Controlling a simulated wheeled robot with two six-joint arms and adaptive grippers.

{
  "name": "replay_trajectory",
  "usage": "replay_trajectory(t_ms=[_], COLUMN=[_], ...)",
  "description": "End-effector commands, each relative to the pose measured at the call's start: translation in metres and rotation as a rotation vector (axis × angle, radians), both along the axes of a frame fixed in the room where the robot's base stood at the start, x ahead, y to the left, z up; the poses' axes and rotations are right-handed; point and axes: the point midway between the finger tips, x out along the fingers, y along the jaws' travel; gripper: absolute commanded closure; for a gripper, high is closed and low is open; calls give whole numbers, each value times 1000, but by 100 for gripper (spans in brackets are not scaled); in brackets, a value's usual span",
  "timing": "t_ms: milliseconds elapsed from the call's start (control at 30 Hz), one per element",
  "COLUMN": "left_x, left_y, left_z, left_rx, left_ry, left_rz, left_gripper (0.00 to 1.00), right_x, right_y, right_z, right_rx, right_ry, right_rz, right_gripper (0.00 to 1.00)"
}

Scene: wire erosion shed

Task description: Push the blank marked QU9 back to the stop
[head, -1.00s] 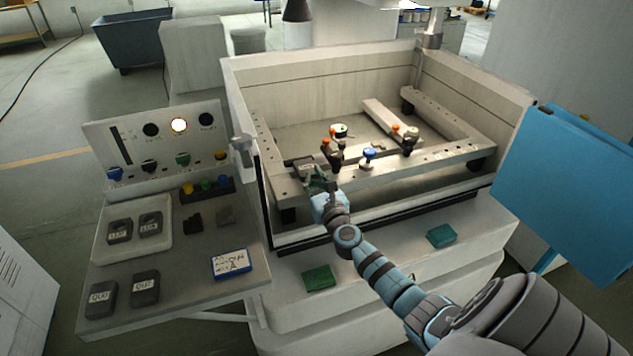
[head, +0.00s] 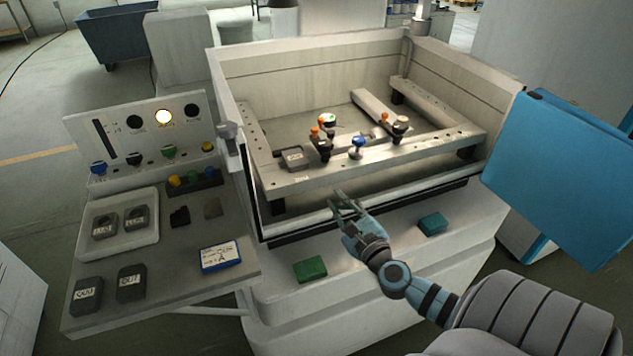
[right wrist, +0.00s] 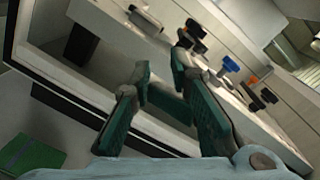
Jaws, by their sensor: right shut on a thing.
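A dark grey blank (head: 295,157) lies on the front rail of the clamping frame (head: 330,180), near its left corner. Its label is too small to read, so I cannot confirm QU9, and I cannot tell whether it touches a stop. My right gripper (head: 347,198) is in front of and below that rail, apart from the blank. In the right wrist view its two teal fingers (right wrist: 165,95) stand apart, with a short dark green bar (right wrist: 170,103) spanning between them; they appear shut on it. My left gripper is not in view.
Clamps with orange and blue knobs (head: 357,143) stand right of the blank. Two labelled blanks (head: 132,283) lie on the side table, and two more sit in a pale tray (head: 145,243). A blue panel (head: 560,170) stands right.

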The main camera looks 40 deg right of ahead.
Motion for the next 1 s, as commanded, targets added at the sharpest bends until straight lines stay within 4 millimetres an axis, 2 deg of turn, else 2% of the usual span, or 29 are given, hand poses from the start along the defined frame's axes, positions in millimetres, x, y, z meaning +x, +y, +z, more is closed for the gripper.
replay_trajectory(t_ms=[33, 133, 200, 300, 467, 867, 1000], left_x=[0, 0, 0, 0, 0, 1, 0], left_y=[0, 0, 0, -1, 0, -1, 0], left_z=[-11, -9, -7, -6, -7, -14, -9], left_rx=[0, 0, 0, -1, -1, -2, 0], left_ry=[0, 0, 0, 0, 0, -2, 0], left_rz=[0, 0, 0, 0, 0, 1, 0], left_gripper=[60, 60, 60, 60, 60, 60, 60], right_x=[0, 1, 0, 2, 19, 101, 123], right_y=[-6, -12, -13, -14, -19, -40, -22], right_z=[-4, 6, 8, 8, 8, 8, 11], right_rx=[-196, -592, -773, -905, -921, -916, -918], right_ry=[47, 145, 195, 231, 234, 232, 226], right_rz=[7, 6, -3, -8, -10, -10, -1], right_gripper=[100, 100, 100, 100, 100, 100, 100])
